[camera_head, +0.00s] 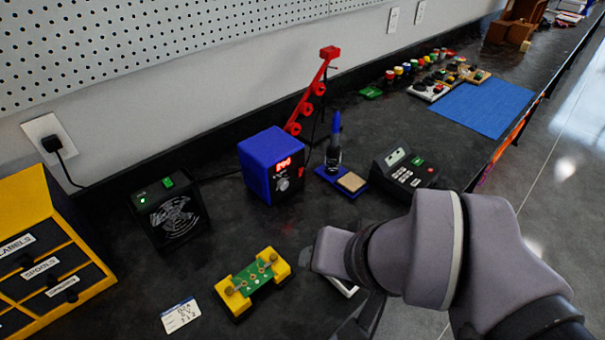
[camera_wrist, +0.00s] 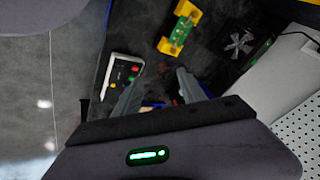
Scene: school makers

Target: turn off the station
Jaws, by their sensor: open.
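The blue soldering station (camera_head: 262,170) stands upright on the dark bench, its black front showing a lit red display (camera_head: 284,163), with a grey knob (camera_head: 283,184) below. A red part (camera_head: 301,172) shows at its right edge. The soldering iron (camera_head: 334,145) stands upright in its holder to the right. My gripper (camera_wrist: 160,84) is open and empty over the bench; its fingers are mostly hidden behind my arm in the head view. In the wrist view, a little blue shows between the finger bases; I cannot tell what it belongs to.
A white-edged device with red and green buttons (camera_wrist: 121,76) lies near my fingers. A yellow drawer cabinet (camera_head: 38,240) is far left.

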